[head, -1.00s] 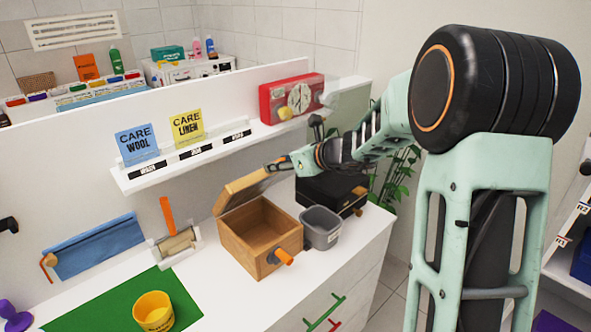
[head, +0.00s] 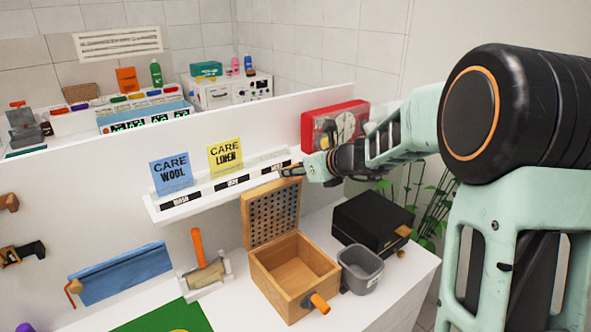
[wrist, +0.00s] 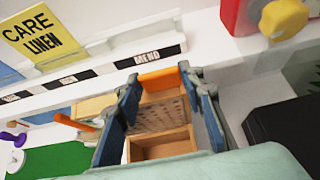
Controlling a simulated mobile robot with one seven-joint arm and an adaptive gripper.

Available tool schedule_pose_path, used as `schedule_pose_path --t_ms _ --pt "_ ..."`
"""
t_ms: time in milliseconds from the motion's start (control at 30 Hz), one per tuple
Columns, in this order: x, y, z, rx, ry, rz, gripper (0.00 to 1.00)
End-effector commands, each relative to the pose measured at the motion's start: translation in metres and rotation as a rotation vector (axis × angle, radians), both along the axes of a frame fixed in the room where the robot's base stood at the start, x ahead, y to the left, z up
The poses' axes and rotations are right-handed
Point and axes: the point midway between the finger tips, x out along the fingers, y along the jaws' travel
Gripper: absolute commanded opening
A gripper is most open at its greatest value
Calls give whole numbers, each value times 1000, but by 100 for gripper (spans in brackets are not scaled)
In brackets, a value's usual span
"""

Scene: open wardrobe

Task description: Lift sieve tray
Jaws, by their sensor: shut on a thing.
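The sieve tray (head: 272,215) is a wooden panel with a grid of holes. It stands steeply tilted, almost upright, at the back edge of the open wooden box (head: 288,275). Its lower edge appears to meet the box; I cannot tell if they are joined. My gripper (head: 292,171) is at the tray's top edge. In the wrist view my gripper's fingers (wrist: 158,78) are shut on the tray's orange grip bar (wrist: 160,81), with the perforated face below it. The box is open at the top and looks empty, with an orange knob (head: 319,303) on its front.
A grey bin (head: 361,272) stands right of the box, and a black case (head: 372,222) behind it. The shelf (head: 165,215) with care cards is close behind my gripper. A red timer box (head: 334,118) sits at the shelf's right end. An orange-handled roller (head: 206,274) is left.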

Motion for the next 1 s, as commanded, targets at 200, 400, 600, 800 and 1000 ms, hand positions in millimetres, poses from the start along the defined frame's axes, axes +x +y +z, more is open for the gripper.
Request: schedule_pose_path --t_ms 200,400,600,800,1000 --pt "4 4 12 10 -18 1 0" --pt "4 4 13 10 -19 3 42" --pt "3 3 8 6 -13 1 54" --pt "2 1 7 4 -11 1 54" --pt "-10 -8 16 3 -13 -1 54"
